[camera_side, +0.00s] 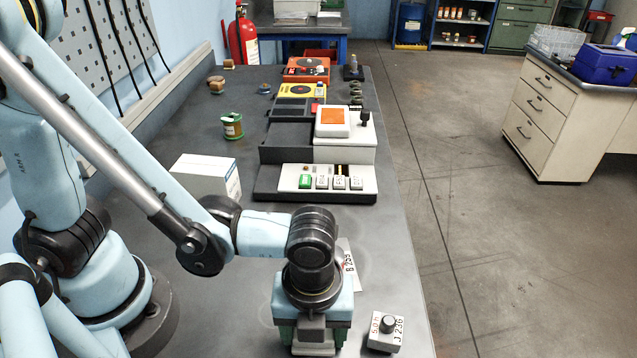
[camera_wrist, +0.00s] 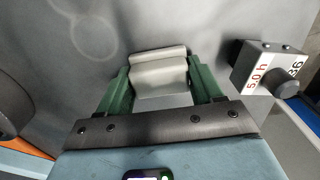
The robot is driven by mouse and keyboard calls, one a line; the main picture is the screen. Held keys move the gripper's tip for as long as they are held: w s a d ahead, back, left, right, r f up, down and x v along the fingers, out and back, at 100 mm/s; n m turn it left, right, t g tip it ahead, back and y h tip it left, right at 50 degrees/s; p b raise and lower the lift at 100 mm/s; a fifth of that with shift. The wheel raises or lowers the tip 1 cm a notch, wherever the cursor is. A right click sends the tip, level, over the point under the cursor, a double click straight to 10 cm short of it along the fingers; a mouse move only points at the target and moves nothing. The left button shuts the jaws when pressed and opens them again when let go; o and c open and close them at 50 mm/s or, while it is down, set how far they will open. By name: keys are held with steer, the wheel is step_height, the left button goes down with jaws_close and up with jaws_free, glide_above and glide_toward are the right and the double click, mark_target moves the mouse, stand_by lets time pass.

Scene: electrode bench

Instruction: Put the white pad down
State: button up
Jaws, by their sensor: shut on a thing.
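My gripper (camera_side: 312,332) is low over the near end of the dark bench and points down. In the wrist view its two green fingers (camera_wrist: 160,76) are closed on the sides of a pale, stepped block, the white pad (camera_wrist: 160,60). In the side view my gripper hides most of the pad, and only a pale part shows at the bottom. I cannot tell whether the pad touches the bench top (camera_side: 240,290).
A small grey box with a black knob, marked 5.0 h (camera_side: 386,331), stands right of my gripper, near the bench edge; it also shows in the wrist view (camera_wrist: 270,70). A white plate marked B 253 (camera_side: 349,262) is partly hidden behind my wrist. A white box (camera_side: 207,174) stands farther back.

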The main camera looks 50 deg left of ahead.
steer(key=shift+f, duration=0.2)
steer(key=o, duration=1.1)
steer(key=shift+c, duration=0.2)
step_height(320, 180, up, 12)
steer(key=w+a+n+t, duration=0.3)
steer(key=w+a+n, duration=0.1)
steer(key=a+n, duration=0.6)
steer(key=w+a+r+n+t, duration=0.1)
steer(key=w+a+n+t, duration=0.3)
steer(key=a+n, duration=0.7)
steer(key=shift+w+a+r+n, duration=0.25)
steer(key=shift+w+n, duration=0.25)
steer(key=shift+n, duration=2.5)
